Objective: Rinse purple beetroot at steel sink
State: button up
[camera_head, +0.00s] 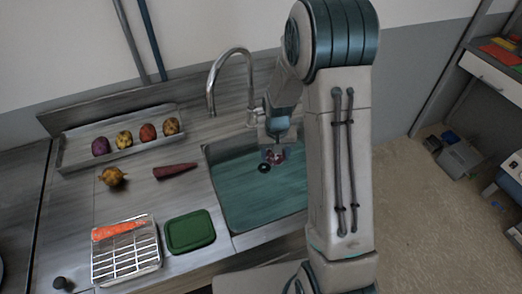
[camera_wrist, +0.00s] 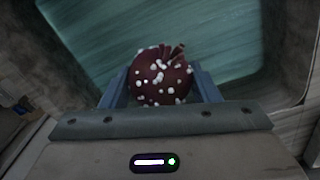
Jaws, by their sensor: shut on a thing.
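My gripper (camera_wrist: 161,92) is shut on the purple beetroot (camera_wrist: 158,78). In the wrist view the beetroot is dark red-purple, covered with several white specks, with cut stems on top. In the head view the beetroot (camera_head: 274,156) shows small below my gripper (camera_head: 273,153), over the steel sink (camera_head: 232,195). The sink has a teal-tinted basin with a dark round drain (camera_head: 264,168). A steel faucet (camera_head: 232,55) arches at its back left. I cannot tell how high the beetroot is above the basin floor.
A tray (camera_head: 68,163) with several root vegetables stands at the back left. A yellow root (camera_head: 113,177) and a dark red carrot (camera_head: 175,171) lie on the counter. A wire rack (camera_head: 127,266) holds an orange carrot (camera_head: 118,230). A green container (camera_head: 190,232) stands beside the sink.

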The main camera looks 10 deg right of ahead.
jog(key=m+b, duration=0.2)
jog(key=b, duration=0.1)
jog(key=shift+a+r, duration=0.15)
jog(key=shift+r, duration=0.05)
jog(key=shift+s+a+r+m+b, duration=0.15)
jog(key=shift+a+r+m+b, duration=0.1)
jog(key=shift+r+m+b, duration=0.5)
notch_tip(320, 180, down, 18)
jog(key=b, duration=1.2)
jog(key=shift+f+b, duration=0.2)
jog(key=shift+b, duration=0.15)
jog(key=shift+r, duration=0.1)
jog(key=shift+r+p, duration=6.15)
jog(key=shift+r, duration=2.7)
